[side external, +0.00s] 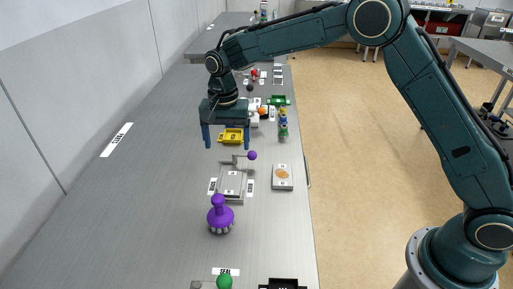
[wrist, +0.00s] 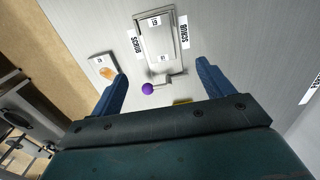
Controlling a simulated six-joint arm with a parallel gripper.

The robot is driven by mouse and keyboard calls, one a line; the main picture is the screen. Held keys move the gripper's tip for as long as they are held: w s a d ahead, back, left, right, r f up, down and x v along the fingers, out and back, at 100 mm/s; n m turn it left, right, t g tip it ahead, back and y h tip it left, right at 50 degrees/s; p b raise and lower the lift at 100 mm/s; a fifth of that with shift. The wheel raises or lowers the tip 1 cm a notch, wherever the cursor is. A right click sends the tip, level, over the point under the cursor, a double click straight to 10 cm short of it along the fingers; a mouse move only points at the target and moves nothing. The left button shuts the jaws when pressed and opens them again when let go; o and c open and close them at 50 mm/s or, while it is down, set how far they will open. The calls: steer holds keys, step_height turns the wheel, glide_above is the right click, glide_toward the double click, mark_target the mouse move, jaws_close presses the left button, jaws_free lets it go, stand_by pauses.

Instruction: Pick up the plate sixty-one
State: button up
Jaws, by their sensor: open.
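A flat grey metal plate (side external: 231,182) lies on the bench within a frame and carries small white number labels. The same plate shows at the top of the wrist view (wrist: 153,38); its numbers are too small to read surely, so I cannot confirm which is sixty-one. A handle with a purple ball (side external: 252,155) stands at the plate's far end, and this ball also shows in the wrist view (wrist: 147,88). My gripper (side external: 228,137) is open and empty, with blue fingers pointing down above the bench, beyond the plate's far end. In the wrist view my gripper (wrist: 161,70) has nothing between its fingers.
A purple knobbed object (side external: 220,216) stands nearer the camera. A pale block with an orange disc (side external: 282,176) lies right of the plate. A yellow tray (side external: 231,136) is near my fingers, with several small items beyond. The bench's left side is mostly clear beside the wall.

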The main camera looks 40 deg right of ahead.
glide_above(231, 182)
steer(key=shift+w+f, duration=0.1)
steer(key=shift+f, duration=4.1)
steer(key=shift+f, duration=0.1)
steer(key=shift+f, duration=2.45)
steer(key=shift+c, duration=0.2)
steer(key=c, duration=1.1)
steer(key=shift+c, duration=0.5)
steer(key=shift+r, duration=0.1)
